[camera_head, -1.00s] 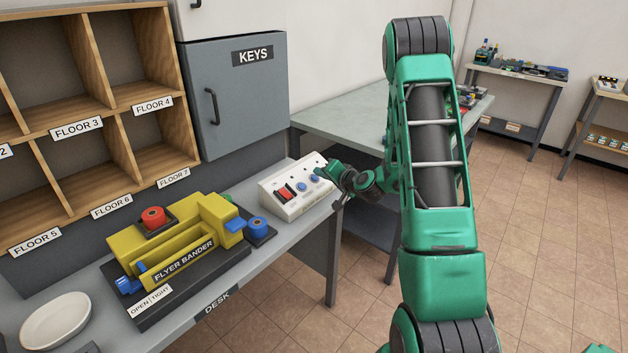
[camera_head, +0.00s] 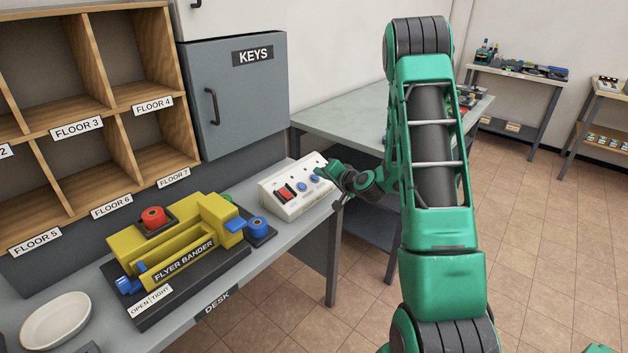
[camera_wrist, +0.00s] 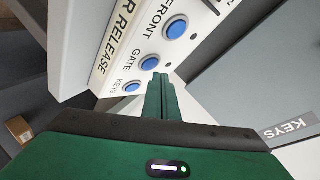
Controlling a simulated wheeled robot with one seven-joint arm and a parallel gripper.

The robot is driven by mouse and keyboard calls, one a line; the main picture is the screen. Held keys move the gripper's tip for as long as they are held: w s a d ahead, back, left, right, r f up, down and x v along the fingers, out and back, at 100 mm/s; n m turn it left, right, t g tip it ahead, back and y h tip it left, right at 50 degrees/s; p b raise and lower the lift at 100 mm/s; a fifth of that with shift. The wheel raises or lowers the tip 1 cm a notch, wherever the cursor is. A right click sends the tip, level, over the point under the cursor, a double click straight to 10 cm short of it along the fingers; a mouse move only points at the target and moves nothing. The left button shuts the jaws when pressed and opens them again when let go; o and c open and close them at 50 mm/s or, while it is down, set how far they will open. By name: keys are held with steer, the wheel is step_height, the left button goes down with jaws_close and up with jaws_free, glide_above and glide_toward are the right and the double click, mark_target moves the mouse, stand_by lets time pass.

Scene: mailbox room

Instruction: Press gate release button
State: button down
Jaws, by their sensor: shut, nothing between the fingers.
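The white release panel (camera_head: 290,208) sits at the right end of the desk, with a red switch and blue buttons. In the wrist view its face (camera_wrist: 92,35) shows three blue buttons labelled FRONT, GATE and KEYS. The gate button (camera_wrist: 150,63) is the middle one, between the front button (camera_wrist: 176,28) and the keys button (camera_wrist: 132,87). My gripper (camera_head: 322,171) is shut and empty at the panel's right end. In the wrist view its fingertips (camera_wrist: 160,76) appear just below the gate button and right of the keys button. I cannot tell whether they touch the panel.
The yellow flyer bander (camera_head: 185,243) stands on the desk left of the panel. A white bowl (camera_head: 55,319) lies at the desk's near left. The grey KEYS cabinet (camera_head: 245,100) hangs behind the panel. Another grey table (camera_head: 345,112) is behind my arm.

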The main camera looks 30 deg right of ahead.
steer(key=shift+f, duration=0.15)
steer(key=shift+f, duration=0.2)
steer(key=shift+w+a+f, duration=0.1)
steer(key=shift+w+f, duration=0.1)
steer(key=shift+f, duration=0.15)
stand_by(1.0)
stand_by(0.3)
steer(key=shift+s+r, duration=0.35)
steer(key=shift+r, duration=0.4)
steer(key=r, duration=0.1)
steer(key=s+r, duration=0.1)
steer(key=r, duration=0.1)
steer(key=s+d+r, duration=0.1)
steer(key=shift+r, duration=0.2)
stand_by(0.7)
